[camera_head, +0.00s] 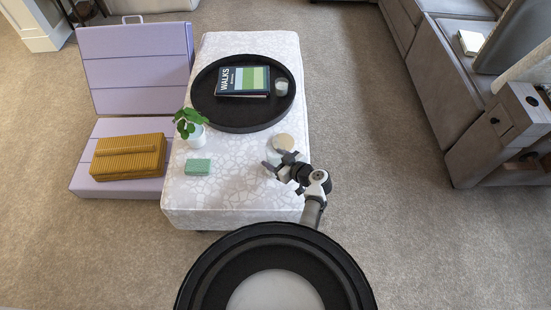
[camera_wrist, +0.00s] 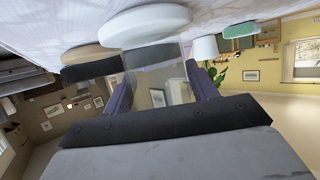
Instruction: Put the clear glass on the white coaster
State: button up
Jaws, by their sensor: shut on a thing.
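My gripper (camera_wrist: 160,82) is shut on the clear glass (camera_wrist: 156,68), which shows between its two fingers in the wrist view. That view is upside down, with the tabletop along its top. The white coaster (camera_wrist: 146,24) lies on the tabletop, close to the glass's base. I cannot tell whether the two touch. In the head view my gripper (camera_head: 279,160) is low over the front right of the patterned ottoman (camera_head: 240,205). There the glass and the white coaster are mostly hidden by my gripper.
A beige disc (camera_head: 283,142) lies just behind my gripper. A black round tray (camera_head: 232,122) behind it holds a book (camera_head: 243,81) and a small glass-like vessel (camera_head: 281,87). A potted plant (camera_head: 190,125) and a green box (camera_head: 198,167) stand to the left.

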jog(key=shift+f+b, duration=0.25)
jog(key=shift+b, duration=0.05)
jog(key=o, duration=1.1)
jog(key=shift+r, duration=0.1)
jog(key=shift+r, duration=0.1)
